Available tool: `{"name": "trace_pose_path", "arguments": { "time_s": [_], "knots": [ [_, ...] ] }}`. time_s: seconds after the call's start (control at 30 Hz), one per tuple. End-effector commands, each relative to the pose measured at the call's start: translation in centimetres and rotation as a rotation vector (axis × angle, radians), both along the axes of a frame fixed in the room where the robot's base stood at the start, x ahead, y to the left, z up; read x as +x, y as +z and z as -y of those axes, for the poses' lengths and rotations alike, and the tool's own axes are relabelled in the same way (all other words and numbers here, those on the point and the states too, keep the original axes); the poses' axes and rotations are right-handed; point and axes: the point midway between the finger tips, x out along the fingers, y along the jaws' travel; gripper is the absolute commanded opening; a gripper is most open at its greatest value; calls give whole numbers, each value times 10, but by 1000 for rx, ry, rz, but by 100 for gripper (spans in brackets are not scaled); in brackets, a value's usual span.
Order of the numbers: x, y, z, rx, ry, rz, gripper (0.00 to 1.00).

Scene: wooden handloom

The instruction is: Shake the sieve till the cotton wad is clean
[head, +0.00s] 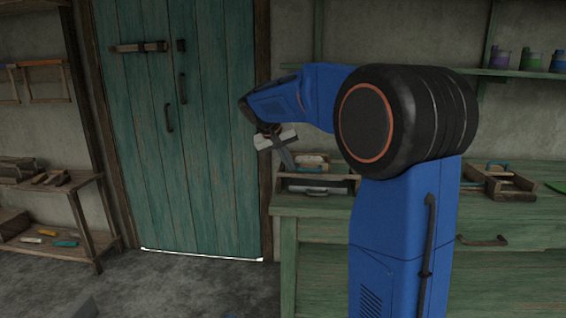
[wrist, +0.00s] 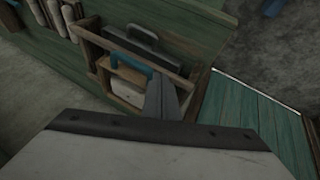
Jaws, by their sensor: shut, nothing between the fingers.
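I cannot make out a sieve or a cotton wad in either view. My gripper (head: 287,160) is in the middle of the head view, in front of the green workbench and beside the teal door. In the wrist view its grey fingers (wrist: 162,98) are together with nothing between them. They appear in front of a wooden tray, and I cannot tell how far apart the two are.
The wooden tray (wrist: 106,82) holds tools with grey and teal handles on the green workbench (head: 310,205). Another tray (head: 520,190) stands further right. A teal door (head: 205,200) is shut at left centre, beside wooden shelves (head: 70,185). Jars (head: 532,62) stand upper right.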

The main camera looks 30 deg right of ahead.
Motion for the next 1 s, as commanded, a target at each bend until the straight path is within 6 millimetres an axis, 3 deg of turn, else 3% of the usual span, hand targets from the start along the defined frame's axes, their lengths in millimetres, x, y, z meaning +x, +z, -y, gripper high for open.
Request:
{"name": "trace_pose_path", "arguments": {
  "time_s": [0.37, 0.73, 1.0],
  "knots": [
    [-1, 0, 2, 0, 0, 0, 0],
    [-32, 0, 47, 1, -3, 0, 0],
    [-37, -1, 55, 0, 0, -1, 0]
  ]
}}
